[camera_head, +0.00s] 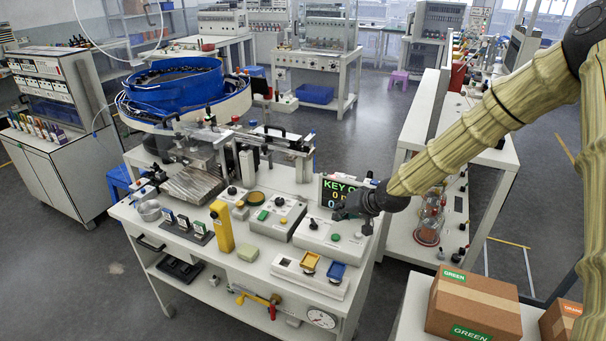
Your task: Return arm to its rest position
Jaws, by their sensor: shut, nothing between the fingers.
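My arm, in a ribbed tan cover, reaches in from the upper right of the head view. My dark gripper (345,209) is at its end, over the right side of the white workbench (255,262). It overlaps the lower part of the black display (331,188) that shows green and yellow text. The fingers look closed and hold nothing. The gripper appears above a white control box (330,237) with a green and a red button. I cannot tell the exact height between them.
A blue bowl feeder (172,92) stands at the bench's back left. A yellow post (222,227) rises near the middle. A cardboard box (472,303) sits at the lower right, near my arm. A white shelf unit (424,142) stands behind the arm. Grey floor (60,280) is clear at left.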

